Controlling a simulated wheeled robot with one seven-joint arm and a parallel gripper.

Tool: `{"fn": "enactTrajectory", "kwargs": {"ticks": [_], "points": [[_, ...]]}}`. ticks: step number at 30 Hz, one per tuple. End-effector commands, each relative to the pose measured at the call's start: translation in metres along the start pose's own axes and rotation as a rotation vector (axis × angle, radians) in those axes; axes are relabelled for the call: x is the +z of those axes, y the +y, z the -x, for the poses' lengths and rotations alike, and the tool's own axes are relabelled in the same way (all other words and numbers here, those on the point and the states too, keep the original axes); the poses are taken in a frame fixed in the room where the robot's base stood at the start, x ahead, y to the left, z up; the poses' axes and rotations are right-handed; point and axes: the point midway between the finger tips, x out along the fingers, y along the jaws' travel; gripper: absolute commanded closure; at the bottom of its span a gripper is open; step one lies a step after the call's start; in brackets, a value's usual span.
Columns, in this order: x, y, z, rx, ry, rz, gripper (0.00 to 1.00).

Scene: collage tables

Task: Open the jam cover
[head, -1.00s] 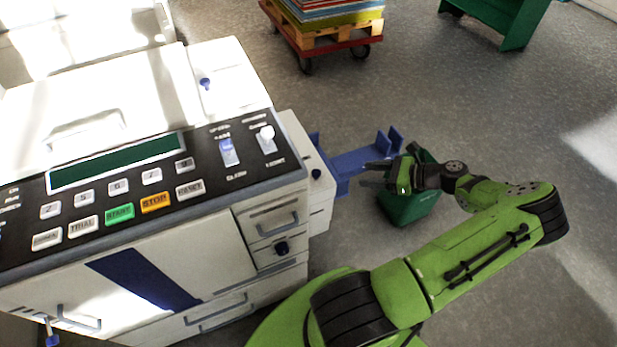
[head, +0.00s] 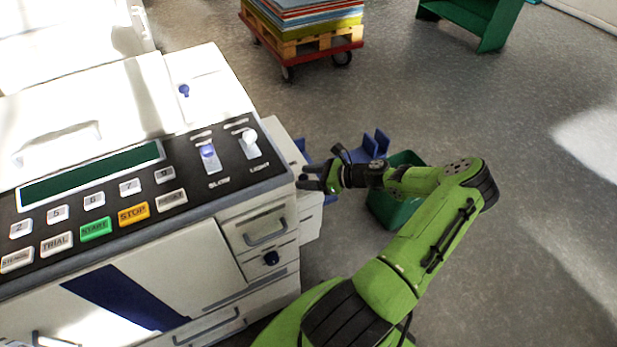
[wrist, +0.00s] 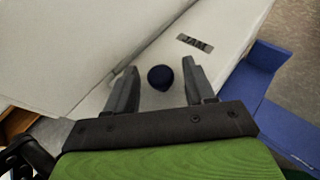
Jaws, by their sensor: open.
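The jam cover (wrist: 215,30) is a white panel on the right side of the copier, with a dark "JAM" label (wrist: 195,43). A round dark blue knob (wrist: 160,77) sticks out of it. My gripper (wrist: 160,70) is open, with one finger on each side of the knob in the wrist view. Gaps show between the knob and both fingers; the depth between them is unclear. In the head view my gripper (head: 308,178) is at the copier's right side and hides the knob. The cover looks shut.
A blue tray (head: 370,145) sticks out beside the cover, behind my wrist. A green bin (head: 395,205) stands on the floor under my arm. The copier's control panel (head: 130,190) is to the left. A paper cart (head: 300,35) stands farther back; open floor lies right.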

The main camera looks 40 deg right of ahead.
Motion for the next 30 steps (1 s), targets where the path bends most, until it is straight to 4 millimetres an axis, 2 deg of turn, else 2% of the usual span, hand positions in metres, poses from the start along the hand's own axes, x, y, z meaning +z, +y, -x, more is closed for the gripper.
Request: {"fn": "enactTrajectory", "kwargs": {"ticks": [2,12,23,30], "points": [[0.0,0.0,0.0,0.0,0.0,0.0,0.48],[0.0,0.0,0.001,0.0,0.0,0.0,1.0],[0.005,0.0,0.003,0.003,0.007,-0.006,1.0],[0.035,-0.003,0.011,0.023,0.058,-0.049,1.0]]}}
